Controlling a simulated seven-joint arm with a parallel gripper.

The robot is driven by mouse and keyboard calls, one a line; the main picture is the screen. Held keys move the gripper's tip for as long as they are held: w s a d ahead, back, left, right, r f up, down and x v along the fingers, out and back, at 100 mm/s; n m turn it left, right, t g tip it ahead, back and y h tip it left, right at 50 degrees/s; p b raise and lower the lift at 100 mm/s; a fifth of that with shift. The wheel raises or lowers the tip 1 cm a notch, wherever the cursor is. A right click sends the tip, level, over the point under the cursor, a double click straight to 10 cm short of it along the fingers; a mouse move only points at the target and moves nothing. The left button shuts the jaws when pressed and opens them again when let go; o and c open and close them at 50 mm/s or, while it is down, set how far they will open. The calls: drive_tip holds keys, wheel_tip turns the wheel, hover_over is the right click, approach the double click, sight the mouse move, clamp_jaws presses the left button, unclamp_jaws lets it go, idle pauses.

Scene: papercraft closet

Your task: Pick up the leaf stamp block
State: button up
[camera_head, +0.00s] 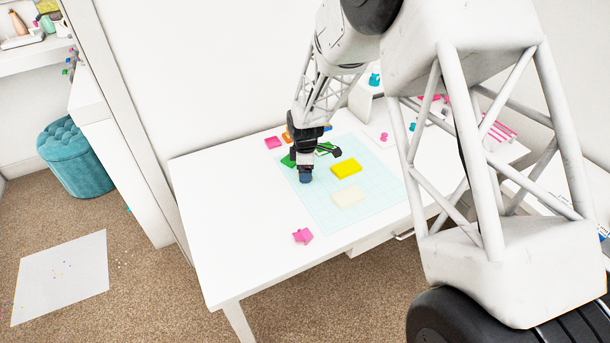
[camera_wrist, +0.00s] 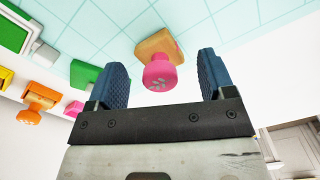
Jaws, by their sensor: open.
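The leaf stamp block (camera_wrist: 160,68) shows in the wrist view, with a round pink handle bearing a pale leaf mark and a wooden base. It lies ahead of my gripper (camera_wrist: 162,85), in the gap between the two blue fingers, which are open. Clear space shows on both sides of the handle, and neither finger visibly touches it. In the head view my gripper (camera_head: 305,178) is over the left part of the pale blue cutting mat (camera_head: 318,205). I cannot pick out the leaf stamp there; the gripper may hide it.
A yellow block (camera_head: 346,168) and a cream block (camera_head: 347,197) lie on the mat. A pink piece (camera_head: 302,236) sits near the table's front edge. In the wrist view, a green block (camera_wrist: 84,74) and an orange stamp (camera_wrist: 38,97) are to the left. The table's front left is clear.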

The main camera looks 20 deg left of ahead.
drive_tip(key=shift+f, duration=0.9)
drive_tip(key=c, duration=0.9)
drive_tip(key=shift+c, duration=0.2)
drive_tip(key=shift+r, duration=0.1)
drive_tip(key=shift+r, duration=0.75)
wheel_tip(320, 180, up, 2)
drive_tip(key=shift+r, duration=0.1)
drive_tip(key=s+d, duration=0.2)
drive_tip(key=s, duration=0.2)
drive_tip(key=s+d, duration=0.3)
drive_tip(key=s, duration=0.2)
drive_tip(key=s+d+r, duration=0.1)
drive_tip(key=s+d, duration=0.2)
drive_tip(key=s, duration=0.1)
drive_tip(key=shift+s+d, duration=0.15)
drive_tip(key=shift+s, duration=0.2)
